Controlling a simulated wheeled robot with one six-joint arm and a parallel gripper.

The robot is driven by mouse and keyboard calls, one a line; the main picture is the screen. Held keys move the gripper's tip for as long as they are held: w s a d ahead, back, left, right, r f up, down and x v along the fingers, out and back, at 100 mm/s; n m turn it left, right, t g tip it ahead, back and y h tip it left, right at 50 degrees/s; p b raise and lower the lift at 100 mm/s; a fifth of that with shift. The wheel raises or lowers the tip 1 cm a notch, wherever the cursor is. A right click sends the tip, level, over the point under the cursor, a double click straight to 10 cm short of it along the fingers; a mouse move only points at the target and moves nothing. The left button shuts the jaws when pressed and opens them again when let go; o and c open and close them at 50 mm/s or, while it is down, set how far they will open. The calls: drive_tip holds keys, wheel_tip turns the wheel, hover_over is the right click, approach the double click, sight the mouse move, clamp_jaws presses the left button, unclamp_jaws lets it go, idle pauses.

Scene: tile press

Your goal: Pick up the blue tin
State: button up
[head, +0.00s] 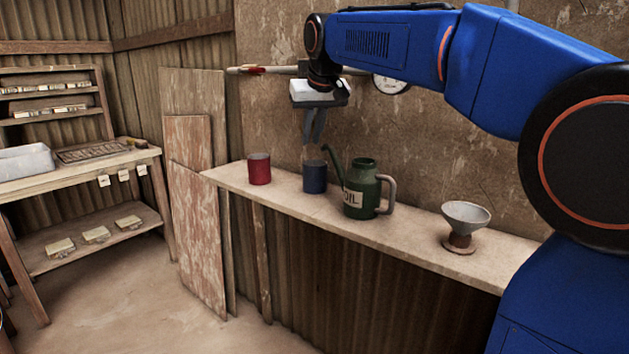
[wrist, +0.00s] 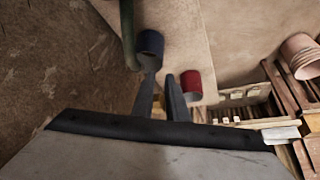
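The blue tin (head: 314,179) stands upright on the narrow wall shelf, between a red tin (head: 259,169) and a green oil can (head: 362,190). My gripper (head: 313,140) hangs over the blue tin, fingers pointing down, with its tips just above the rim. In the wrist view, the blue tin (wrist: 151,42) lies beyond the tip of the left finger, which covers part of its near side. A gap shows between the two fingers (wrist: 161,75), and nothing is held there. The red tin (wrist: 192,84) shows beside the right finger.
The oil can's spout leans toward the blue tin, close on its right. A funnel (head: 466,222) stands farther right on the shelf (head: 415,232). The wall is close behind. A workbench (head: 95,165) with a pale bin (head: 25,160) is at left.

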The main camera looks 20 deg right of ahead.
sight(304, 164)
drive_tip(key=shift+x, duration=4.75)
drive_tip(key=shift+w+a+r, duration=0.1)
drive_tip(key=shift+a, duration=0.05)
clamp_jaws()
drive_tip(key=shift+r, duration=0.15)
